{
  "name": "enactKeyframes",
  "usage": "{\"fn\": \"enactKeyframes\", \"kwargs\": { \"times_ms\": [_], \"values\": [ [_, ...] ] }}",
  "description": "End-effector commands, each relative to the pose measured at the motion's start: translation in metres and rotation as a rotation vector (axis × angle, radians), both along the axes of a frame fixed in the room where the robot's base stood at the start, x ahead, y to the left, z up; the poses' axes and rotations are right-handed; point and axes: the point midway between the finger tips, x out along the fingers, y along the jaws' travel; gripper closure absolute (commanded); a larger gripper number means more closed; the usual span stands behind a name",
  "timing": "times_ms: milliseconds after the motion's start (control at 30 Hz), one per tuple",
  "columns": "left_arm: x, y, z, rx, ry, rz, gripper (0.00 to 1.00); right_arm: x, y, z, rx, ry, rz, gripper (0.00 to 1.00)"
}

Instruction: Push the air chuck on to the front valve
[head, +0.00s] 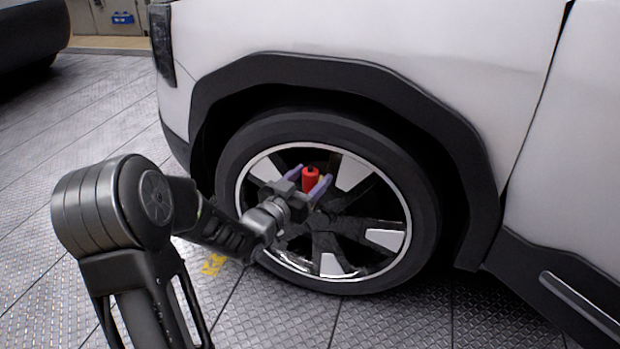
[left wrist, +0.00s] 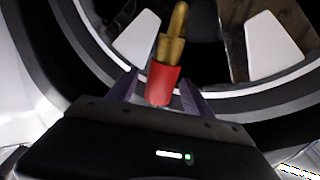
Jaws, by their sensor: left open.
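The air chuck (head: 310,178) has a red body and shows in front of the front wheel. In the left wrist view the air chuck (left wrist: 163,84) has a brass end pointing away from me towards the wheel rim. My left gripper (head: 308,181) is open, with its two purple fingers on either side of the red body. The fingers also show in the left wrist view (left wrist: 159,90), with a gap visible beside the chuck. The front valve cannot be made out, and I cannot tell whether the brass end touches it. My right gripper is not in view.
The wheel's black tyre (head: 408,165) and spoked rim (head: 384,239) are close around the gripper. The dark wheel-arch trim (head: 300,68) of the white car (head: 400,40) overhangs them. Patterned floor (head: 110,120) lies clear to the left, with a yellow marking (head: 214,263).

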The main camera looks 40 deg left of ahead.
Motion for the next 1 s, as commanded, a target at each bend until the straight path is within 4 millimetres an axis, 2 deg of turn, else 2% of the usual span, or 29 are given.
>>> {"fn": "enactKeyframes", "kwargs": {
  "times_ms": [33, 267, 400, 800, 1000],
  "values": [
    [0.000, 0.000, 0.000, 0.000, 0.000, 0.000, 0.41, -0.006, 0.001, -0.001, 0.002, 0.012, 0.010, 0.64],
    [0.000, 0.000, 0.000, 0.000, 0.001, 0.000, 0.41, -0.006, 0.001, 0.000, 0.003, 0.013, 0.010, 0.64],
    [-0.001, 0.000, 0.000, 0.000, 0.001, 0.000, 0.41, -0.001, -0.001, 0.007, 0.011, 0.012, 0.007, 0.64],
    [-0.067, -0.005, 0.002, 0.000, 0.002, 0.001, 0.41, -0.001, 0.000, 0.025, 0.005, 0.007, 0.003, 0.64],
    [-0.078, -0.006, 0.000, 0.000, 0.000, -0.001, 0.41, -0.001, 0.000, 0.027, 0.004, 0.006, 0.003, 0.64]
  ]
}}
